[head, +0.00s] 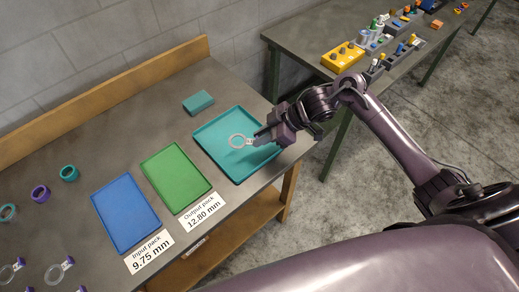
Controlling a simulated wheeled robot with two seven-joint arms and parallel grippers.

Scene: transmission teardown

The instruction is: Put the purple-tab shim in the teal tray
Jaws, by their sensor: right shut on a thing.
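My right gripper (258,139) is shut on a pale ring-shaped shim (231,143). The ring sticks out to the left of the jaws, and its tab is hidden between them, so its tab colour cannot be told. The shim appears over the teal tray (205,131), toward its right side. Whether it touches the tray floor cannot be told. The tray looks otherwise empty. My left gripper is not in view.
Green (176,178) and blue (126,214) trays stand left of the teal tray, with labels in front. A teal block (198,102) lies behind. Rings and more tabbed shims (60,270) lie at left. A second table (310,35) holds several parts.

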